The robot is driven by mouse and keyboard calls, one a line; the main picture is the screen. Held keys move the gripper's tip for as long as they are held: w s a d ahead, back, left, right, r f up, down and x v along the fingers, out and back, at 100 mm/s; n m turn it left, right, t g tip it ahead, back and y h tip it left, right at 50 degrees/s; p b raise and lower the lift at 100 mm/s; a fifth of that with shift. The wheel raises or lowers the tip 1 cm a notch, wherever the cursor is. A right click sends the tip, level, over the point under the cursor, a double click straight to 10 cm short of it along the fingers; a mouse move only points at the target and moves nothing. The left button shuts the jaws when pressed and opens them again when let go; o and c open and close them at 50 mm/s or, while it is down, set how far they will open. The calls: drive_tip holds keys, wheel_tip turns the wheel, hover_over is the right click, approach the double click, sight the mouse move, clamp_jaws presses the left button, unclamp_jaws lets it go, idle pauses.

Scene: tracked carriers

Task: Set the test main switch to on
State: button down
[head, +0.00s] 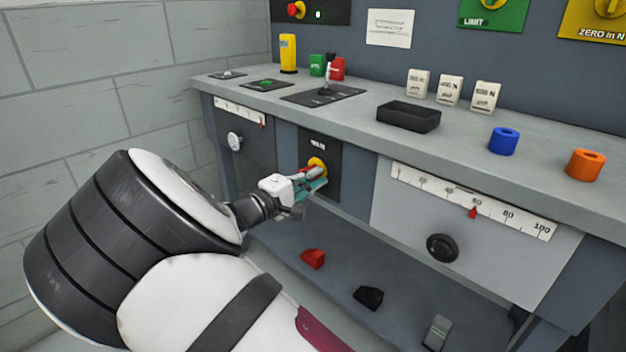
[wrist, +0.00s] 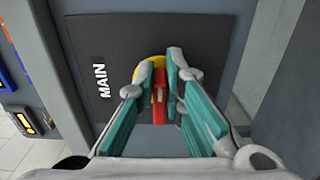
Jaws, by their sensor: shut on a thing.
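The main switch has a yellow round base (head: 317,163) and a red handle, set on a dark plate (head: 333,182) on the front of the grey bench. In the wrist view the plate (wrist: 100,40) carries the word MAIN, turned on its side. My gripper (head: 318,178) reaches the switch, and its teal-padded fingers (wrist: 162,85) are shut on the red handle (wrist: 159,108), one on each side. The handle runs lengthwise between the fingers in the wrist view. The fingers hide part of the yellow base. No on or off mark is readable.
Above, the bench top (head: 365,120) bears a black tray (head: 408,117), white labelled blocks, and blue (head: 503,141) and orange (head: 586,165) rings. A scale panel with a black knob (head: 442,248) is to the right. Below, a shelf holds a red piece (head: 312,258) and a black piece (head: 368,297).

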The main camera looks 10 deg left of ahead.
drive_tip(key=shift+f, duration=0.1)
drive_tip(key=c, duration=1.7)
unclamp_jaws()
drive_tip(key=shift+s+a, duration=0.1)
drive_tip(key=v, duration=1.2)
